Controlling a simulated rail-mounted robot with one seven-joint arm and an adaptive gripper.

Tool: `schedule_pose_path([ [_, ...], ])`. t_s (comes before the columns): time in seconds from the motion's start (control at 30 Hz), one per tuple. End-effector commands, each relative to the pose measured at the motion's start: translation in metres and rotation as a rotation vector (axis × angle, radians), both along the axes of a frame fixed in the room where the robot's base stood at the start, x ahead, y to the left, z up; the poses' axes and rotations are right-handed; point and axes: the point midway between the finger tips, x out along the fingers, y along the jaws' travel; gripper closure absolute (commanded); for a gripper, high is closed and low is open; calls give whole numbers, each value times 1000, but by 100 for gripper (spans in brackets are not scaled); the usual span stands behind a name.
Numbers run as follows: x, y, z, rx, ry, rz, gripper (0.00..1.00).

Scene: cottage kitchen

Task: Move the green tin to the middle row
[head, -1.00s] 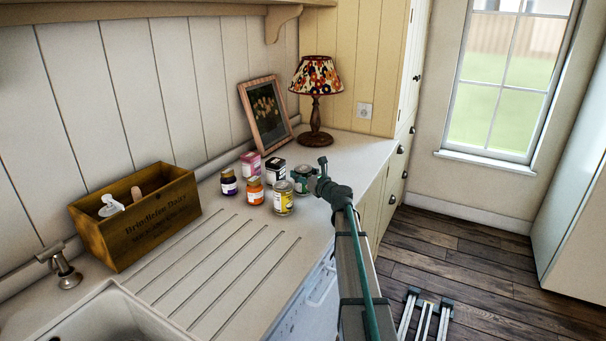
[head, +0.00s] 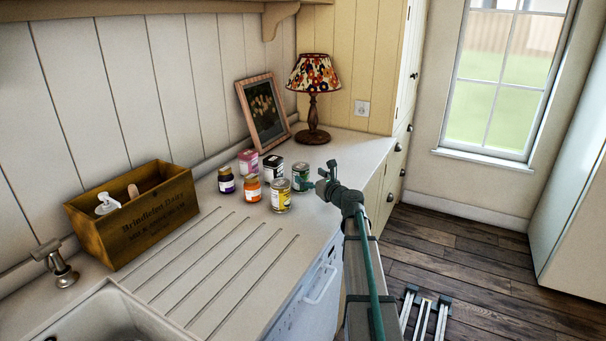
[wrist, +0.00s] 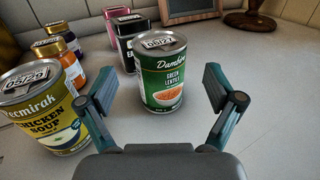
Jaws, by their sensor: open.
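The green tin (head: 300,177), labelled green lentils, stands upright on the counter at the right end of the far line of containers. My gripper (head: 320,176) is open, just right of the tin in the head view. In the wrist view the green tin (wrist: 162,78) stands ahead, centred between the spread fingers, with clear gaps on both sides. A black tin (head: 273,168) and a pink tin (head: 249,160) continue its line. The nearer line has a yellow soup can (head: 281,196), an orange-labelled jar (head: 252,189) and a purple jar (head: 226,180).
The yellow can (wrist: 45,108) stands close to my left finger in the wrist view. A framed picture (head: 263,113) and a lamp (head: 313,90) are behind. A wooden crate (head: 133,215) and sink (head: 110,315) are at left. The grooved drainer (head: 215,265) is clear.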

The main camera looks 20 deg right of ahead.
Motion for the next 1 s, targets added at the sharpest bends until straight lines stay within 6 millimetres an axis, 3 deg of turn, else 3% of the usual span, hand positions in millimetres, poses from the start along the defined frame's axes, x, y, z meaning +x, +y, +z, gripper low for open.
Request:
schedule_pose_path([
  [0.1,-27,-3,-1,0,0,-1,8],
  [0.33,-54,-9,-1,1,0,-1,8],
  [0.9,-61,-11,0,0,1,0,8],
  [1.0,-62,-21,-1,-34,-3,-13,8],
])
